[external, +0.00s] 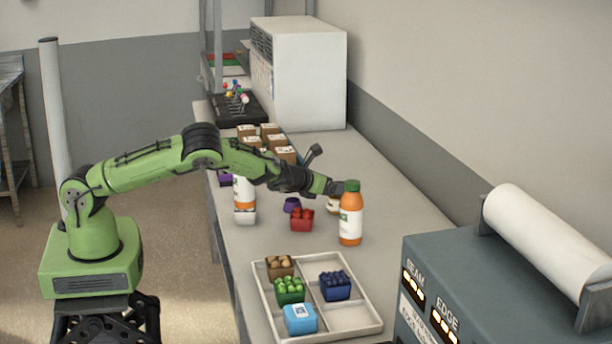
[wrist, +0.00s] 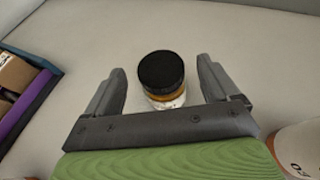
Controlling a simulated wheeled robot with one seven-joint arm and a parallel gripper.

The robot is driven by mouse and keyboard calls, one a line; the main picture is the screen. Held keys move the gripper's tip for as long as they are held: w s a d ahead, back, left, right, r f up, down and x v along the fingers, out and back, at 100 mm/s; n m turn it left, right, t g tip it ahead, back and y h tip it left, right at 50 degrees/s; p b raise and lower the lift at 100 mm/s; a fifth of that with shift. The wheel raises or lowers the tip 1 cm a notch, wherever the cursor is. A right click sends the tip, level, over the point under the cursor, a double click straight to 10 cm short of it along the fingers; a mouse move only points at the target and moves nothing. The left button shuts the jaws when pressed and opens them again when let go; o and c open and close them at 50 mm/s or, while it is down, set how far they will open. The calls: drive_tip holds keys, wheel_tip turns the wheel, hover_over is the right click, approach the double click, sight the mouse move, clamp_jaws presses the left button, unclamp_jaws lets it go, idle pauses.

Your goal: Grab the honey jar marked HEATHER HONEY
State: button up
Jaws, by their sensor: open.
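A small jar (wrist: 163,82) with a black lid, amber contents and a white label stands between the two fingers of my gripper (wrist: 162,85) in the wrist view. The fingers are apart, with a gap on each side of the jar. Its label text is too small to read, so I cannot tell if it says HEATHER HONEY. In the external view my gripper (external: 328,187) is low over the table, beside the green cap of an orange bottle. A small part of a pale-labelled jar (external: 332,204) shows under it, mostly hidden.
The orange bottle (external: 350,222) stands close to my gripper. A red punnet (external: 301,219) and a white-labelled bottle (external: 244,197) are to the left. A divided tray (external: 357,318) with several punnets lies in front.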

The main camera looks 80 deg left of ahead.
drive_tip(key=shift+w+a+f, duration=0.1)
drive_tip(key=shift+w+a, duration=0.05)
drive_tip(key=shift+w, duration=0.1)
drive_tip(key=shift+s, duration=0.1)
drive_tip(key=c, duration=1.4)
